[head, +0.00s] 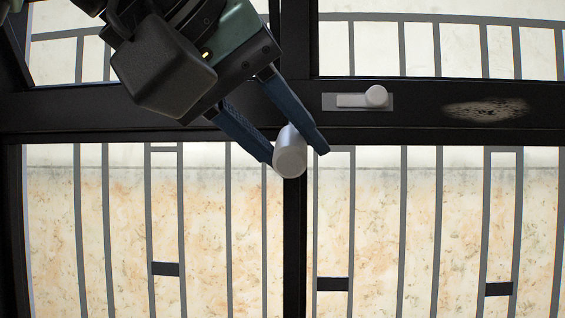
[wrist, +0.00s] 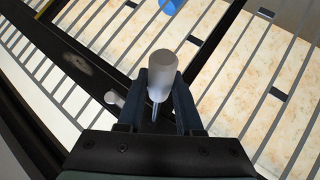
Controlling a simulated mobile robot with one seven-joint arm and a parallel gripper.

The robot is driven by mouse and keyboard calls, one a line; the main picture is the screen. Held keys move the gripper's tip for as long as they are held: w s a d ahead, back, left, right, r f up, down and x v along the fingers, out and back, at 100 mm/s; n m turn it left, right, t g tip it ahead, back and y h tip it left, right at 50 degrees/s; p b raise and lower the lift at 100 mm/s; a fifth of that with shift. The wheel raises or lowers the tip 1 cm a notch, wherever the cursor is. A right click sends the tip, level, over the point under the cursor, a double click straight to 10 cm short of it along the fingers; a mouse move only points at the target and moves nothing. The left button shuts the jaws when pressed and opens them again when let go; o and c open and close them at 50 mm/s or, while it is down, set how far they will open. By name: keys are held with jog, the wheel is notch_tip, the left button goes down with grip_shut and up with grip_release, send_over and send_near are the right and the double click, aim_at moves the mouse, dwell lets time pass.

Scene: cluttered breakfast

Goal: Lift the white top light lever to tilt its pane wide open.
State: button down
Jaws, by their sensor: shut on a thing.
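A pale grey-white cylindrical knob (head: 290,155) sits between the fingertips of my gripper (head: 293,150), just below the dark horizontal rail. In the wrist view the knob (wrist: 164,75) stands on a thin metal stem between the two fingers of my gripper (wrist: 157,97). The gripper is shut on it. A second white lever (head: 360,99), with a round end, lies flat on a grey plate on the rail, to the right of the gripper and apart from it. It is partly visible in the wrist view (wrist: 114,98). The held knob's mount is hidden.
The dark rail (head: 425,107) carries a pale speckled stain (head: 487,109) at the right. A dark upright post (head: 295,245) runs below the gripper. Thin grey bars (head: 404,230) stand before speckled pale surfaces. A small blue thing (wrist: 172,6) shows at the wrist view's top edge.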

jog(key=shift+s+r, duration=0.1)
jog(key=shift+r, duration=0.2)
jog(key=c, duration=0.6)
grip_release()
jog(key=shift+d, duration=0.1)
jog(key=shift+r, duration=0.15)
